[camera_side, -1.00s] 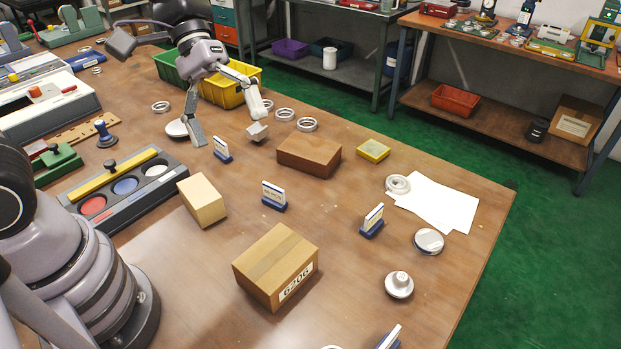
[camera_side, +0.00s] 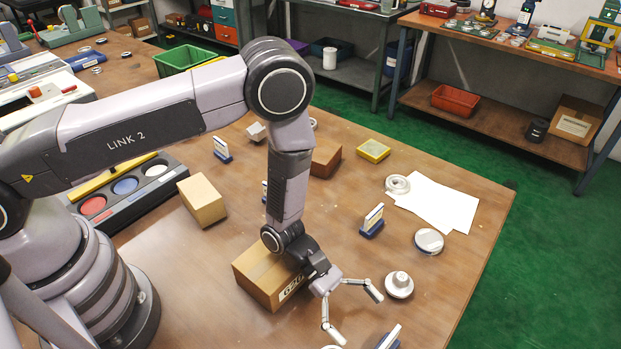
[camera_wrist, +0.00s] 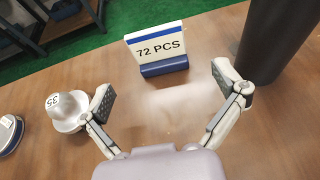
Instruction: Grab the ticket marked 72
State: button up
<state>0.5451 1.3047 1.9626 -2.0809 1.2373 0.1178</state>
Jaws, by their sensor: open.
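The ticket marked "72 PCS" (camera_wrist: 158,48) is a white card with blue edging, upright in a blue holder (camera_wrist: 164,66) in the wrist view. In the side view a white ticket (camera_side: 391,336) shows at the bottom edge, partly cut off; its marking cannot be read there. My gripper (camera_wrist: 166,98) is open and empty, its fingers spread wide, with the ticket ahead of and between them, apart from both. In the side view my gripper (camera_side: 352,314) is low over the table, right of the cardboard box and left of that ticket.
A cardboard box (camera_side: 262,277) stands beside my gripper. A white knobbed piece (camera_side: 399,284) marked 35 in the wrist view (camera_wrist: 64,112) is close to one finger. A dark cylinder (camera_wrist: 284,35) stands right of the ticket. Another ticket (camera_side: 373,218) stands farther back.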

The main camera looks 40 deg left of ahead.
aim_at(386, 347)
jog(key=x, duration=0.6)
